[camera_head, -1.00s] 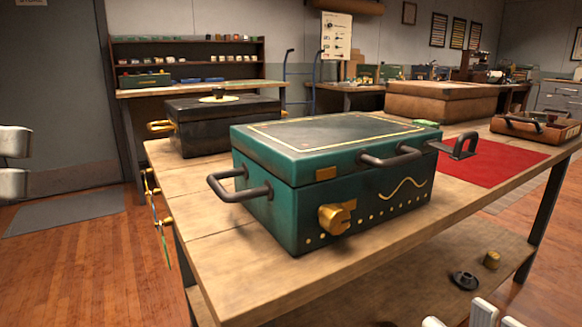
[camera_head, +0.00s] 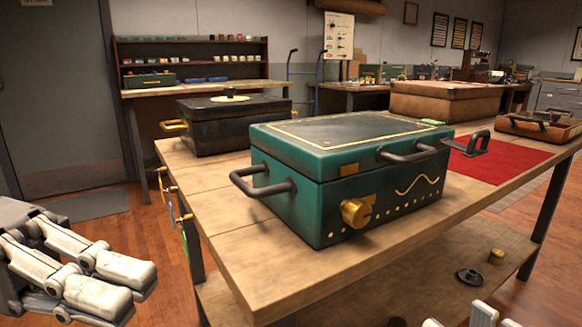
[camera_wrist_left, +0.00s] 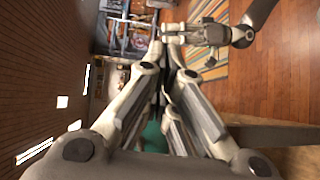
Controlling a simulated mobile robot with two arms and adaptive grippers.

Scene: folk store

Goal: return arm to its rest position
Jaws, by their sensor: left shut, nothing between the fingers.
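My left gripper (camera_head: 128,284) is in the lower left of the head view, over the floor and left of the wooden table (camera_head: 250,268). Its pale fingers are together with nothing between them. In the left wrist view the left gripper's fingers (camera_wrist_left: 166,80) also come together, empty. Only the pale tips of my right gripper (camera_head: 478,314) show at the bottom edge of the head view, by the table's lower shelf. Whether they are open or shut is unclear. The green case (camera_head: 335,200) stands closed on the table, apart from both grippers.
A black case (camera_head: 232,127) stands behind the green one. Tools with coloured handles hang at the table's left end. Open wooden floor (camera_head: 150,215) lies between table and left gripper.

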